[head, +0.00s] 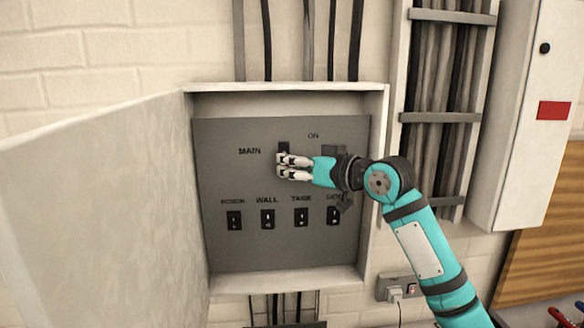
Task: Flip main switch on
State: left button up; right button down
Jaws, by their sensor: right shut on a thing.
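The main switch (283,147) is a dark switch on the grey panel, between the printed words MAIN and ON. My right gripper (281,166) is at the switch, its fingers closed around its lower part and hiding much of it. Whether the switch points up or down cannot be told. The grey panel (230,180) sits inside an open white box (290,87). My left gripper is not in view.
The box door (95,215) stands open to the left. Several small labelled switches (267,219) line the lower panel. A cable rack (446,118) and a white cabinet (525,110) stand to the right. A wall socket (397,287) is below.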

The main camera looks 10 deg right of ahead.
jog(key=shift+s+r+m+g+h, duration=0.1)
jog(key=shift+r+m+g+h, duration=0.3)
jog(key=shift+r+m+g, duration=0.4)
jog(key=shift+r+m+g+h, duration=0.4)
jog(key=shift+r+m+g, duration=0.1)
jog(key=shift+g, duration=0.6)
jog(key=c, duration=1.2)
grip_release()
jog(key=v, duration=1.2)
